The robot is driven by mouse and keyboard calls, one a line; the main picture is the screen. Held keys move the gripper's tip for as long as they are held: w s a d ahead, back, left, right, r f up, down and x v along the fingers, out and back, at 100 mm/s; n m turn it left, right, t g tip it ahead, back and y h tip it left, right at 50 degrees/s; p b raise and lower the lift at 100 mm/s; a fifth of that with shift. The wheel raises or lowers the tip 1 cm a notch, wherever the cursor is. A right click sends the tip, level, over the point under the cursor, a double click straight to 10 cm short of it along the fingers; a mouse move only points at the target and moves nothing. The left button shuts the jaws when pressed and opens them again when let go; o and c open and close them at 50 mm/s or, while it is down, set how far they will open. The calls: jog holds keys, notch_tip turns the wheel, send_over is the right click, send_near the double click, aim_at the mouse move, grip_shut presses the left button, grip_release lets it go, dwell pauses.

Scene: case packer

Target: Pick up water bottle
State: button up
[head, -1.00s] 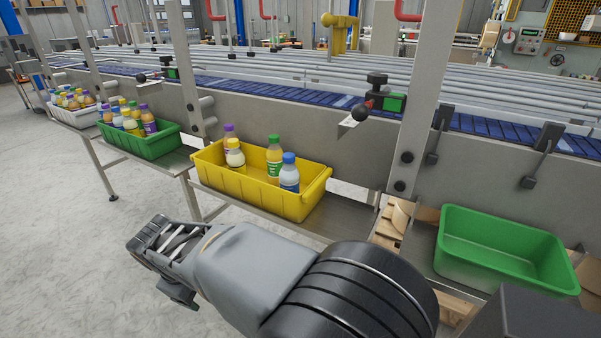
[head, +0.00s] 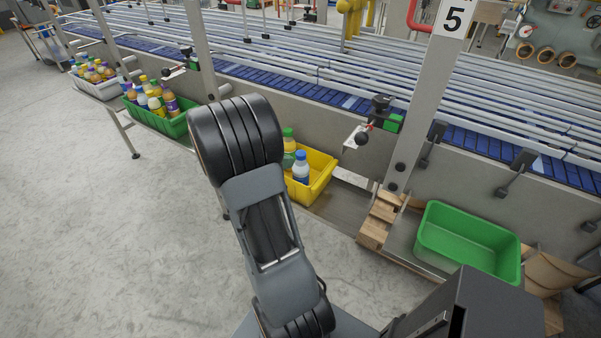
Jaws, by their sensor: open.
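The water bottle (head: 301,169), with a blue cap and a pale blue and white body, stands upright in the yellow bin (head: 322,187). A green-capped bottle (head: 288,150) stands close behind it to the left. My raised arm covers the left part of the yellow bin and anything standing there. The water bottle is just right of my arm's black ribbed joint in the picture, with no visible contact. My gripper is not in view; no fingers show.
An empty green bin (head: 468,240) sits to the right. A filled green bin (head: 178,124) and a white bin (head: 104,88) stand to the left. A metal post (head: 424,100) and the conveyor (head: 320,100) rise behind. Open floor (head: 110,230) lies left.

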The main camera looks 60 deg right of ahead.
aim_at(306, 155)
jog(key=shift+p+x, duration=1)
jog(key=shift+x, duration=3.2)
jog(key=shift+s+a, duration=0.1)
jog(key=shift+s, duration=0.05)
grip_shut()
